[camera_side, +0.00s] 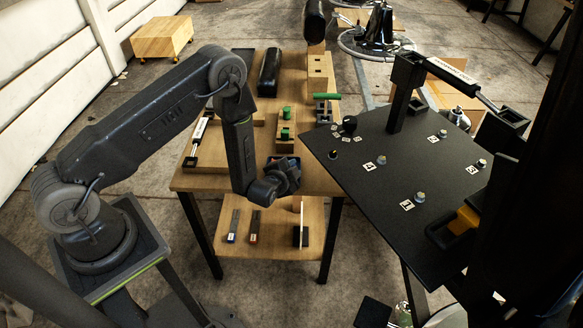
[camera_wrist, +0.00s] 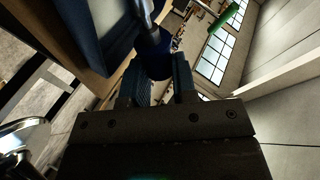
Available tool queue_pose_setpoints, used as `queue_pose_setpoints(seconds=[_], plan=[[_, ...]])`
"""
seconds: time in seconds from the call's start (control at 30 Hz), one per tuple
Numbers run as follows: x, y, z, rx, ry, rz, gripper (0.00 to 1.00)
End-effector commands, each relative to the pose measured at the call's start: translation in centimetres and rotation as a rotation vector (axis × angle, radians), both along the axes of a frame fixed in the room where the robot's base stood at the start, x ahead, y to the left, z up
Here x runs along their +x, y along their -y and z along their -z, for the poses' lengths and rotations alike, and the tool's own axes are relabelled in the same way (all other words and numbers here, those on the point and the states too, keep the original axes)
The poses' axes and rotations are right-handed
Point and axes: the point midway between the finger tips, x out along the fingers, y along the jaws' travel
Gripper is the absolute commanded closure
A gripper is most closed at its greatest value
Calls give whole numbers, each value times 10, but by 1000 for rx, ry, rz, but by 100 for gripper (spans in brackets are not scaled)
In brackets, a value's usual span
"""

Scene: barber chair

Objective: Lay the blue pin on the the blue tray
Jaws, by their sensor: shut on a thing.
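My gripper (camera_side: 289,174) hangs at the front edge of the wooden table, close to a small blue-edged tray (camera_side: 269,161). In the wrist view my gripper's fingers (camera_wrist: 160,82) are shut on the dark blue pin (camera_wrist: 156,58), which has a rounded end. The blue tray (camera_wrist: 122,42) seems to be the blue-walled thing at upper left in the wrist view, just beside the pin. I cannot tell whether pin and tray touch. The pin is hidden or too small to make out in the side view.
The wooden table (camera_side: 180,183) holds green-topped parts (camera_side: 286,133) on blocks and a black cylinder (camera_side: 269,72). A black panel (camera_side: 385,190) with numbered knobs stands to the right. The lower shelf (camera_side: 275,238) carries several small bars.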

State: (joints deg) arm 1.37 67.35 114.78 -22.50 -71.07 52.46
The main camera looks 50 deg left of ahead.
Motion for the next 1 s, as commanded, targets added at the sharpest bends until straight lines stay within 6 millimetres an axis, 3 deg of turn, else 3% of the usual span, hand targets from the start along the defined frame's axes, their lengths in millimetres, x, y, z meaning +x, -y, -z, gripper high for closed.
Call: queue_pose_setpoints(seconds=[0.07, 0.1, 0.4, 0.73, 1.0], plan=[[0, 0, 0, 0, 1, -1, 100], [0, 0, 0, 0, 1, -1, 72], [0, 0, 0, 0, 1, -1, 45], [-5, 3, -2, 0, -1, 1, 45], [-48, 20, -20, 0, -2, 3, 45]])
